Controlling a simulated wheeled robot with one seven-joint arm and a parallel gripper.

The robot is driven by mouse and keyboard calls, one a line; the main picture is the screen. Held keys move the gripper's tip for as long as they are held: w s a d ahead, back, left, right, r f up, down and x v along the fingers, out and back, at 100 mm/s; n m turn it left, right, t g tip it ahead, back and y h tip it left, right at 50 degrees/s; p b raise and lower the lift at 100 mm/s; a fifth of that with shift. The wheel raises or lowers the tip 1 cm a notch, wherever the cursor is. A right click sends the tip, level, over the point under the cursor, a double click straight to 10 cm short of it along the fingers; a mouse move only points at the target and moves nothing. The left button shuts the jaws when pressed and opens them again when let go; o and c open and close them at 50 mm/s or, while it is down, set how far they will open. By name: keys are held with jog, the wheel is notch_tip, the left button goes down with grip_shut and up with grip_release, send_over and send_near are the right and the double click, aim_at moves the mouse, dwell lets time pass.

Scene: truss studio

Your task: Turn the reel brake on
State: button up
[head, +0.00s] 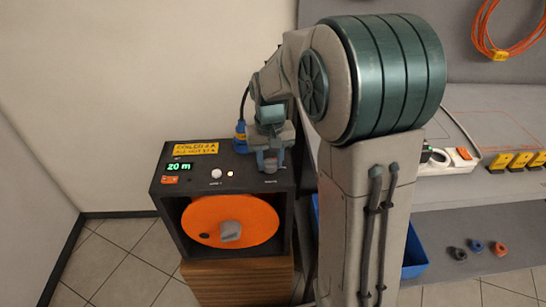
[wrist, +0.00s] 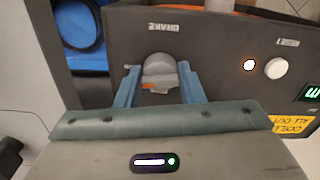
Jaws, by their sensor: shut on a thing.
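The cable reel box (head: 165,215) is dark, with a large orange reel (head: 205,222) in its open front. On its top panel, my gripper (head: 270,160) is shut on the grey brake knob, fingers pointing down. In the wrist view the blue fingers of my gripper (wrist: 158,84) stand on both sides of the rounded grey knob (wrist: 158,66), which has a small orange mark. The BRAKE label (wrist: 164,27) shows upside down beside it. My fingers hide most of the knob in the head view.
The panel carries a white button (head: 216,174), a lit indicator (head: 230,174) and a green display (head: 179,167) reading 20 m. A blue plug (head: 240,137) stands at the back edge. A blue bin (head: 413,258) and a shelf with a power strip (head: 450,160) are on the right.

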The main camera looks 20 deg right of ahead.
aim_at(270, 160)
jog(key=shift+w+r+m, duration=0.1)
jog(key=shift+m, duration=0.7)
jog(key=o, duration=1)
notch_tip(270, 160, up, 14)
jog(key=p, duration=0.2)
